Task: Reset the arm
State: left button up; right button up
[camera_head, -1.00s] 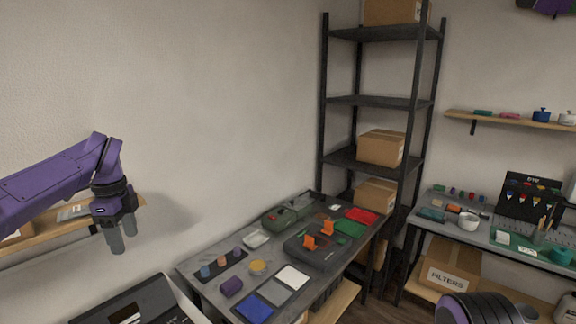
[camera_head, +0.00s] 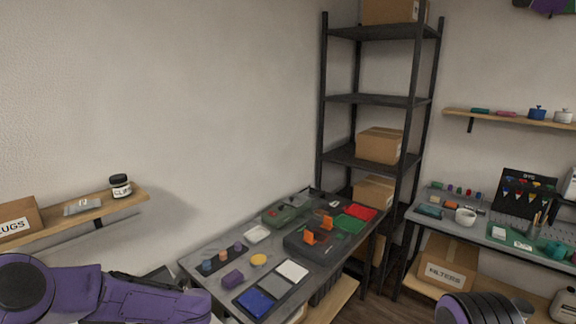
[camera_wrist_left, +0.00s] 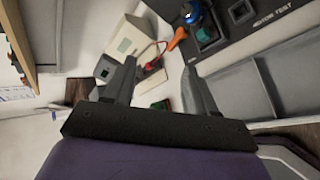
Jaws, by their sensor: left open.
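My left arm (camera_head: 150,300) lies low at the bottom left of the head view, and its gripper is hidden there. In the left wrist view my left gripper (camera_wrist_left: 160,80) shows two grey fingers standing apart with nothing between them. Beyond the fingers are a pale box-shaped device (camera_wrist_left: 127,42), an orange-handled item (camera_wrist_left: 178,38) and a dark panel (camera_wrist_left: 255,25). My right gripper is not in view; only a dark ribbed part of my own body shows at the bottom right of the head view.
A grey workbench (camera_head: 215,289) carries coloured trays, small parts and a dark orange-clipped fixture (camera_head: 308,245). A wall shelf (camera_head: 125,201) at left holds a jar (camera_head: 120,186) and a box (camera_head: 18,222). A black rack (camera_head: 372,101) and second bench (camera_head: 480,229) stand right.

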pick_arm(q)
jog(key=s+d+f+m+t+h, duration=0.4)
jog(key=s+f+m, duration=1.1)
jog(key=m, duration=0.4)
jog(key=s+d+f+m+g+h+b, duration=0.1)
jog(key=s+f+m+g+h, duration=0.3)
jog(key=s, duration=0.6)
jog(key=s+d+f+m+t+b, duration=0.1)
jog(key=s+f+m, duration=0.1)
jog(key=s+m, duration=0.6)
notch_tip(320, 180, down, 22)
jog(key=s+n+b, duration=0.1)
jog(key=b, duration=2.1)
jog(key=shift+a+n+y, duration=0.2)
jog(key=shift+n+y, duration=0.1)
jog(key=shift+n, duration=0.1)
